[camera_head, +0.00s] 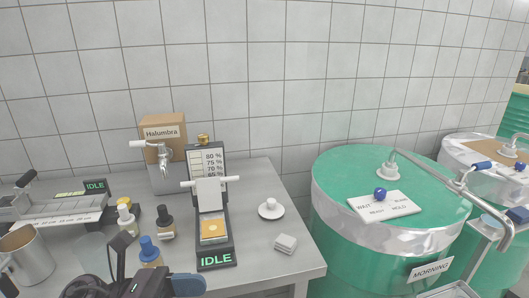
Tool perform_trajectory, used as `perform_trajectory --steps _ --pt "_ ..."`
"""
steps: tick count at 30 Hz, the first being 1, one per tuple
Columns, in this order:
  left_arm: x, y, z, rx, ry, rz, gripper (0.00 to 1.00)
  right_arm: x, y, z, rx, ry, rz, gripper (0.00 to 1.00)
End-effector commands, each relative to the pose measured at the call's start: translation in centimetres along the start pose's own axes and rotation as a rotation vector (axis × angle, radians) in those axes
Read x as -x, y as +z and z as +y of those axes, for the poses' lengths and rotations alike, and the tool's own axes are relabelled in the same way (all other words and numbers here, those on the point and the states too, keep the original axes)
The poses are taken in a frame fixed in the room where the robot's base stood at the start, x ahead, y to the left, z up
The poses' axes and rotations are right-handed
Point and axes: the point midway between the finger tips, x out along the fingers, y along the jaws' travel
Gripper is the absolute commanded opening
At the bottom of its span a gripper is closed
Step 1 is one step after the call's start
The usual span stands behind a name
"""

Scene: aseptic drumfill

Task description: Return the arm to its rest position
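A dark, partly cut-off shape at the bottom edge left of centre looks like my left gripper (122,272). It is in front of the steel bench, near a blue-capped bottle (150,252). A thin dark finger-like part points up from it; whether it is open or shut, or holds anything, I cannot tell. A rounded blue-grey part (187,285) lies just right of it, cut off by the frame. My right gripper does not show.
The steel bench (262,184) carries a press marked IDLE (210,205), a Halumbra box (164,130), several small bottles, a metal jug (27,262), a white fitting (271,208) and a white block (285,244).

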Motion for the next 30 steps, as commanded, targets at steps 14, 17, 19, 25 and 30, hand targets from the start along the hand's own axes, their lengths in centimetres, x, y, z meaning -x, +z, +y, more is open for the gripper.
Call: perform_trajectory --steps 14,17,19,25,30 --pt "12.2 -11.8 5.6 1.502 0.597 -1.188 0.48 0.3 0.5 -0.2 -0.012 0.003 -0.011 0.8" --pt "15.2 -17.0 4.2 1.77 0.67 -1.482 0.48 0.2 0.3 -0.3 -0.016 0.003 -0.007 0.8" --pt "16.8 -20.4 2.8 1.923 0.705 -1.677 0.48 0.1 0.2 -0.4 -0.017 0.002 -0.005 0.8" --pt "19.0 -27.4 -1.6 2.187 0.746 -2.111 0.48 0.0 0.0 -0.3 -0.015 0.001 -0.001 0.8" --pt "19.4 -29.5 -3.4 -2.061 -0.682 2.066 0.48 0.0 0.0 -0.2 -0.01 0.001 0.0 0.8"
